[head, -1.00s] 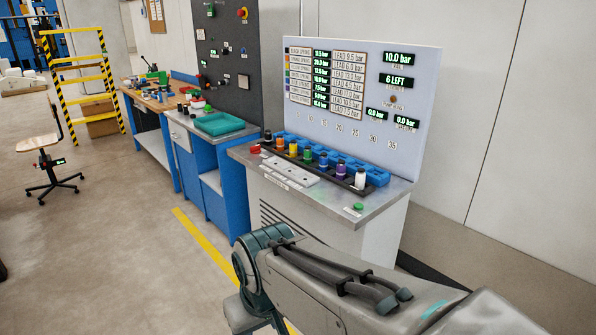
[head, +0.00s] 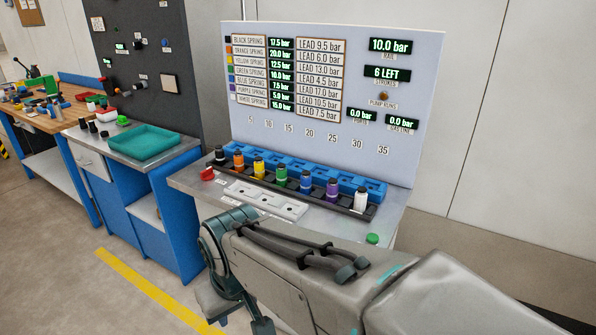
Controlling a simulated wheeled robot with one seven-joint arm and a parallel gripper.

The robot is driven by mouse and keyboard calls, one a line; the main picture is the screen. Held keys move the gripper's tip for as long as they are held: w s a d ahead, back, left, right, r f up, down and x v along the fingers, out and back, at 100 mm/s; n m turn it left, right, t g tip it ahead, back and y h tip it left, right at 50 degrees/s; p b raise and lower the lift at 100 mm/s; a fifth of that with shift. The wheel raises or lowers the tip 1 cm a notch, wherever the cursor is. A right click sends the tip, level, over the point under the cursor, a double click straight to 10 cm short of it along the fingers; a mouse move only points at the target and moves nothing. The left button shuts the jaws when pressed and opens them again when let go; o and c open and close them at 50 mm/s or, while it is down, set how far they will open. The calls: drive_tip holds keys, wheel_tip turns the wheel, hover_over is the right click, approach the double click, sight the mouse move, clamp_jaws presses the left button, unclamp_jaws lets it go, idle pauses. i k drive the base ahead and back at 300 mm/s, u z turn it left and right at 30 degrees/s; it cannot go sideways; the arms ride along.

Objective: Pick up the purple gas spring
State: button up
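The purple gas spring (head: 332,190) stands upright in a dark rack (head: 292,200) on the grey metal bench. It is between the blue spring (head: 306,181) on its left and the white spring (head: 360,200) on its right. Green (head: 281,175), yellow (head: 259,167), orange (head: 238,160) and black (head: 219,154) springs stand further left in the same row. My arm reaches across the lower part of the head view, in front of the bench and below the rack. The fingertips of my gripper cannot be made out, so its opening is not shown.
A blue block row (head: 350,180) sits behind the springs, under a display panel (head: 330,90). A grey plate (head: 265,199) lies in front of the rack. A red item (head: 207,174) and a green button (head: 373,239) are at the bench's ends. A green tray (head: 145,142) stands on the left bench.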

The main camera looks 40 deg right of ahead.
sight(333, 187)
drive_tip(key=z, duration=0.7)
drive_tip(key=i, duration=1)
drive_tip(key=z, duration=1.4)
drive_tip(key=i, duration=0.3)
drive_tip(key=z, duration=0.05)
